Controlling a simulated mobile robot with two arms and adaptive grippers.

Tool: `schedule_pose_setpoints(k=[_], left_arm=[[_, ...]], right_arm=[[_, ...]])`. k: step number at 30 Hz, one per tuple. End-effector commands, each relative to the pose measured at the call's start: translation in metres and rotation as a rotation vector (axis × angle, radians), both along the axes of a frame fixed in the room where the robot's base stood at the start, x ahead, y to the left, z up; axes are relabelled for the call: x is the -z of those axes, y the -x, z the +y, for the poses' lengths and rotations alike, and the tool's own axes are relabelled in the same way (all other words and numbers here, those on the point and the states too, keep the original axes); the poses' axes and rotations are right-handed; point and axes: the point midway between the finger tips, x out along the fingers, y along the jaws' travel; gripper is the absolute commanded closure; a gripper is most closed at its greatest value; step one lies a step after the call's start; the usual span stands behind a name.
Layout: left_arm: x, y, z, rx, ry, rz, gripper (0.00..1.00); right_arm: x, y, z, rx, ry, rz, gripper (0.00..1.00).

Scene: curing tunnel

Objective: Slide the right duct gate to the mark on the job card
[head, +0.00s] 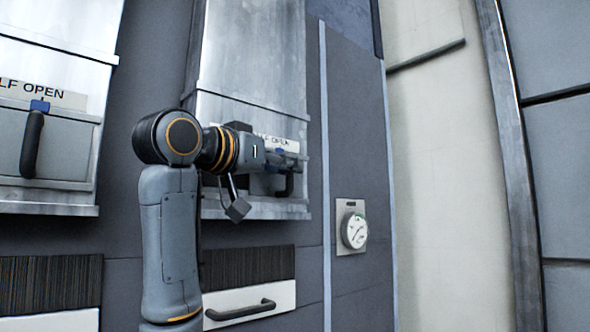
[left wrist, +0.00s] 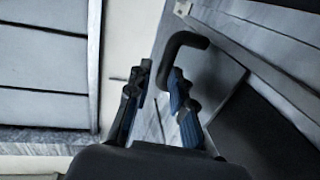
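The right duct gate (head: 250,95) is a pale metal panel in the head view. A white label (head: 290,145) on it reads "LF OPEN", partly hidden by my left arm. Its black handle (head: 289,186) is below the label and also shows in the left wrist view (left wrist: 186,40). My left gripper (head: 278,165) is at this handle. In the left wrist view its fingers (left wrist: 158,88) are apart, with the handle's bar at the fingertips, close to the right finger; contact is unclear. No separate job card can be made out. My right gripper is not in view.
A second duct gate (head: 58,28) at the left has its own "LF OPEN" label, blue piece and black handle (head: 32,145). A round dial (head: 355,230) is right of the right duct. A white drawer front (head: 225,300) with a black pull is below.

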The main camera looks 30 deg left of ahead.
Motion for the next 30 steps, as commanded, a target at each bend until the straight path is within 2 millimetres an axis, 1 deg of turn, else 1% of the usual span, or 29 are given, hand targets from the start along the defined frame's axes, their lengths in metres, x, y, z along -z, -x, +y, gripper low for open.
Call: schedule_pose_setpoints(k=[1,6,9,12,16,25,28,30], left_arm=[[-0.002,0.012,0.002,0.000,0.000,-0.005,0.78],[-0.001,0.048,0.006,0.000,0.000,-0.004,0.78],[-0.001,0.064,0.008,0.000,-0.001,-0.003,0.78],[-0.001,0.074,0.009,0.001,-0.001,-0.002,0.78],[0.000,0.080,0.010,0.001,0.000,0.001,0.78],[0.000,0.082,0.010,0.000,-0.001,0.000,0.78],[0.000,0.089,0.011,-0.006,-0.013,-0.012,0.78],[0.000,0.097,0.012,-0.010,-0.025,-0.020,0.78]], right_arm=[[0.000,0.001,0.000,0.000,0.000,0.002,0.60],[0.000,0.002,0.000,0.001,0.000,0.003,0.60],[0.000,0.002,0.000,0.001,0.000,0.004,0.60],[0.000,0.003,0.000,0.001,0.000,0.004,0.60],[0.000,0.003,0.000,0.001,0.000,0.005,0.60],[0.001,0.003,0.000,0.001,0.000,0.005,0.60],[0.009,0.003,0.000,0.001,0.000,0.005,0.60],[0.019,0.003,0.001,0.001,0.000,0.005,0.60]])
